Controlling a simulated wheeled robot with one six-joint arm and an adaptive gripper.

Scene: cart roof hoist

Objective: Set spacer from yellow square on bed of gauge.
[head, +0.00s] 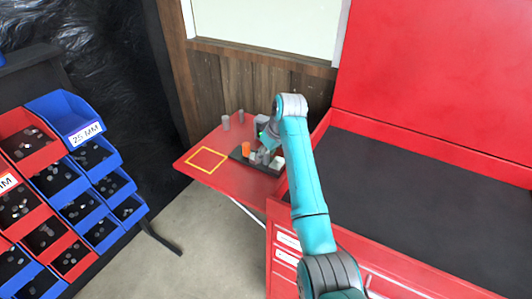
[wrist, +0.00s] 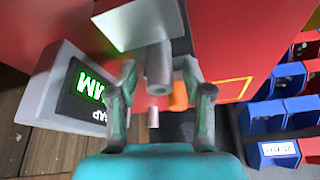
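The yellow square (head: 207,160) on the red side table is empty; its outline also shows in the wrist view (wrist: 234,90). The gauge has a grey display box (head: 262,125) with green lettering, large at left in the wrist view (wrist: 88,88). A pale block (wrist: 138,22) sits beside it. My gripper (wrist: 158,74) is over the gauge, its fingers either side of a grey cylinder (wrist: 159,68). Narrow gaps show between fingers and cylinder, so it looks open. The cylinder meets the pale block; I cannot tell whether it is the spacer or a gauge part.
An orange piece (head: 246,148) stands on the dark base (head: 238,155). Grey cylinders (head: 226,122) stand at the table's back. Blue and red bins (head: 62,180) are at left. The red cabinet with a dark top (head: 420,190) is at right. The table's left part is clear.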

